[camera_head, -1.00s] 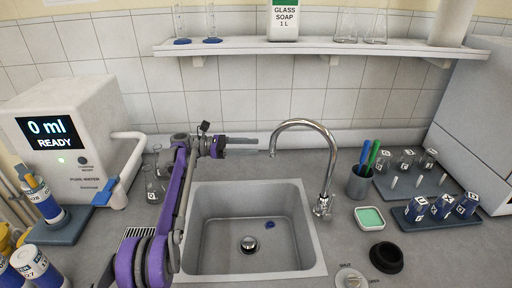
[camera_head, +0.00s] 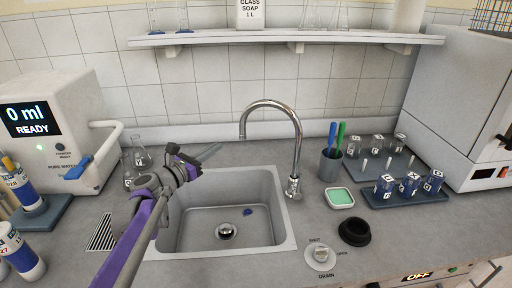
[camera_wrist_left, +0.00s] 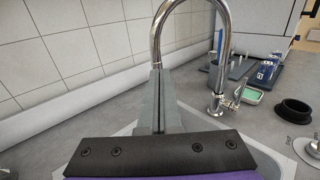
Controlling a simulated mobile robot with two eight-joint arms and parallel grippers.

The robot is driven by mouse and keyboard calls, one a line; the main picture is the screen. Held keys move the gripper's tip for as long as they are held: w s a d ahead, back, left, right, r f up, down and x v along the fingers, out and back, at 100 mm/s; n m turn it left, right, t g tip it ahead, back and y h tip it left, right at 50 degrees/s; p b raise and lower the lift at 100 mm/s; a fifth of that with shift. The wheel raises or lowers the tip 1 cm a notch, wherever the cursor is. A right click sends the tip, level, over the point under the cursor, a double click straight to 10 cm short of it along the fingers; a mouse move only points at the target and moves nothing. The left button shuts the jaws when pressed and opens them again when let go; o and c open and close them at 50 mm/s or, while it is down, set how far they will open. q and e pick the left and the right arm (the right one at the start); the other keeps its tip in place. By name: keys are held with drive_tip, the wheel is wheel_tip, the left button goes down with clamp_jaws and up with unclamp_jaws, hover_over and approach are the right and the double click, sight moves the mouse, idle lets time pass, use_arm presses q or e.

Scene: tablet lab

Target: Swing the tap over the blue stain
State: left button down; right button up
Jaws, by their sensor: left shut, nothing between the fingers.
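The chrome tap (camera_head: 297,140) stands at the sink's right side, and its spout arches left and back. Its outlet end (camera_head: 242,134) is left of the blue stain in the head view. The tap also fills the top middle of the left wrist view (camera_wrist_left: 222,45). The blue stain (camera_head: 247,211) lies on the floor of the sink (camera_head: 195,215), right of and behind the plug. My left gripper (camera_head: 217,148) is shut and empty, with its fingertips just left of the spout's outlet. In the left wrist view its fingers (camera_wrist_left: 159,75) overlap the spout's lower end; contact is unclear. My right gripper is not in view.
A pen cup (camera_head: 330,166), green sponge dish (camera_head: 340,197) and black ring (camera_head: 354,232) sit right of the tap. A water dispenser (camera_head: 55,125) and flasks (camera_head: 142,158) are left. A drain knob (camera_head: 320,254) is at the front right.

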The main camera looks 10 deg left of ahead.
use_arm(q)
drive_tip(key=w+d+f+n+y+p, duration=0.1)
drive_tip(key=w+d, duration=0.3)
drive_tip(key=w, duration=0.6)
drive_tip(key=shift+t+y, duration=0.3)
drive_tip(key=shift+y, duration=0.1)
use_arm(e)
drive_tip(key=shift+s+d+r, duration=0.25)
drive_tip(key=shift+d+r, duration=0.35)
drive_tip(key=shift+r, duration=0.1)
use_arm(q)
drive_tip(key=shift+d+f, duration=0.1)
drive_tip(key=shift+w+p, duration=0.5)
drive_tip(key=shift+w, duration=0.65)
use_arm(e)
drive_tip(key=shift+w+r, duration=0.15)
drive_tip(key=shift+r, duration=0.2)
use_arm(q)
drive_tip(key=shift+s, duration=0.15)
